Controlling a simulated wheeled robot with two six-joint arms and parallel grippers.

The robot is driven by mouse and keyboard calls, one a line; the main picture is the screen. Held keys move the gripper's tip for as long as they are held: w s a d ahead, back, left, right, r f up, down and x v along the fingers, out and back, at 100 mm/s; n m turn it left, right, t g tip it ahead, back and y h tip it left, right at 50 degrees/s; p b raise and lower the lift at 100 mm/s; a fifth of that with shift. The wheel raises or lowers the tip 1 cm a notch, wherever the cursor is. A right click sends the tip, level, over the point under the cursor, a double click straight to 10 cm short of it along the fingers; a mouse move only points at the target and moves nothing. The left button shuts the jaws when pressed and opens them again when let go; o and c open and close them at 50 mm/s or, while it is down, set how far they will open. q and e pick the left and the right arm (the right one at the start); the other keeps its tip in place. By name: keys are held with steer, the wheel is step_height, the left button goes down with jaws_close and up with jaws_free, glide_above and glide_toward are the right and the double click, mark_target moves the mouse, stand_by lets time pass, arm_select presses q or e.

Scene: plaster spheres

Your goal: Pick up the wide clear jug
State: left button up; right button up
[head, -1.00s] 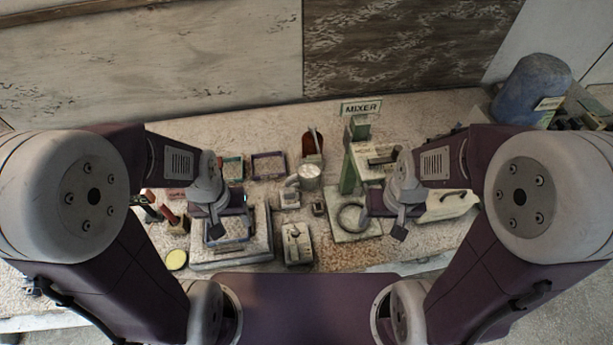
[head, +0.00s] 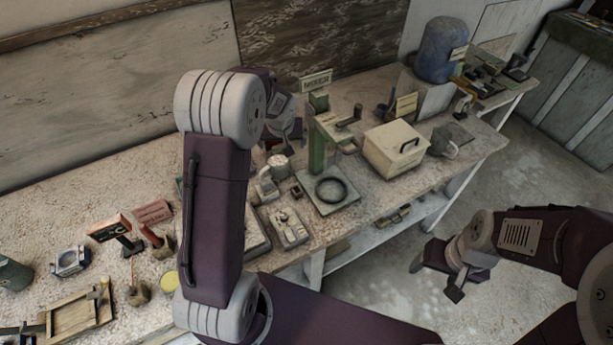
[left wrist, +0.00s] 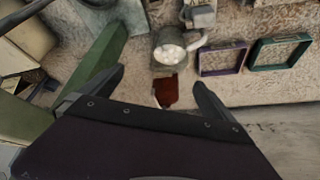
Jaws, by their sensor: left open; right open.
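A grey, clear-looking jug (left wrist: 172,52) holding pale round pieces stands on the bench in the left wrist view. It seems to be the small vessel (head: 277,163) beside the mixer in the head view, partly behind my left arm. I cannot tell for sure that it is the wide one. My left gripper (left wrist: 160,78) is open and empty above the bench, with the jug beyond its fingertips. In the head view my left gripper (head: 285,138) is partly hidden by its arm. My right gripper (head: 442,280) is open and empty over the floor.
A green mixer (head: 318,150) with a base plate stands right of the vessel. A red-brown scoop (left wrist: 166,92) lies near the jug. Purple (left wrist: 223,58) and green (left wrist: 279,52) frames lie beside it. A cream box (head: 395,150) and a grey jug-like vessel (head: 447,143) stand further right.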

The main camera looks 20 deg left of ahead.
mark_target(278, 161)
arm_select(q)
steer(key=shift+g, duration=0.4)
steer(key=f, duration=0.1)
steer(key=a+f, duration=0.1)
steer(key=f, duration=0.2)
steer(key=shift+a+f, duration=0.25)
steer(key=p+x, duration=0.1)
steer(key=x, duration=0.7)
steer(key=shift+s+a, duration=0.15)
steer(key=shift+s, duration=0.05)
steer(key=shift+w+a+f, duration=0.1)
steer(key=shift+w+f, duration=0.05)
steer(key=shift+f, duration=0.2)
steer(key=shift+r, duration=0.1)
steer(key=c, duration=2.1)
step_height(278, 161, up, 7)
steer(key=s+d+b, duration=0.2)
steer(key=s+d, duration=0.2)
steer(key=s+d+b, duration=0.2)
steer(key=s+d, duration=0.2)
steer(key=d, duration=0.1)
steer(key=s+d+b, duration=0.3)
steer(key=s+d, duration=0.1)
steer(key=shift+d, duration=0.35)
